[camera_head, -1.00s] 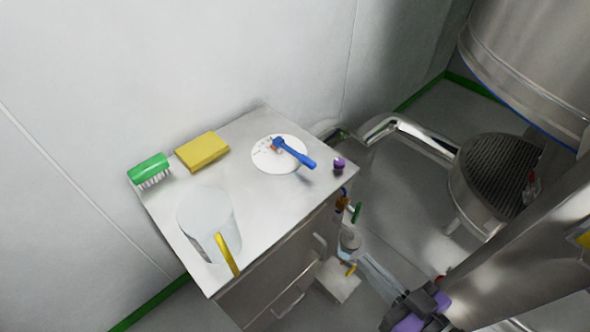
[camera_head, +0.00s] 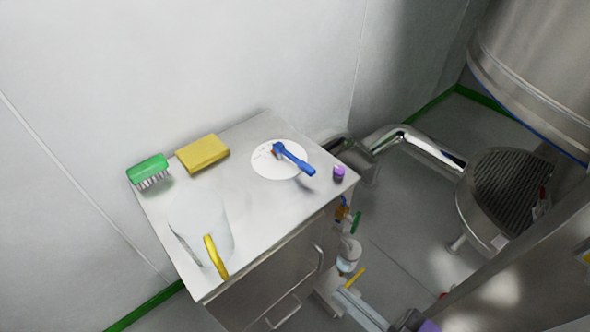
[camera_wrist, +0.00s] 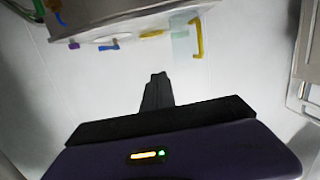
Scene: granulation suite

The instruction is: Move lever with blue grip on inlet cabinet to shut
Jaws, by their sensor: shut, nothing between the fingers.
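The lever with the blue grip (camera_head: 296,161) sits on a round white dial plate (camera_head: 262,168) on top of the steel inlet cabinet (camera_head: 255,225). Its grip points to the lower right, toward the cabinet's front edge. Small dark marks on the plate are too small to read. In the wrist view a small blue shape (camera_wrist: 108,46) near the cabinet edge looks like this lever. My gripper (camera_wrist: 155,82) has its dark fingers together and empty, well apart from the cabinet and lever. In the head view only a dark and purple part of my arm shows at the bottom edge.
The cabinet top also holds a green brush (camera_head: 148,168), a yellow block (camera_head: 203,153), a clear container with a yellow handle (camera_head: 215,257) and a small purple piece (camera_head: 338,172). Fittings and a bottle (camera_head: 348,255) are by its right side. A steel pipe (camera_head: 425,150) runs behind.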

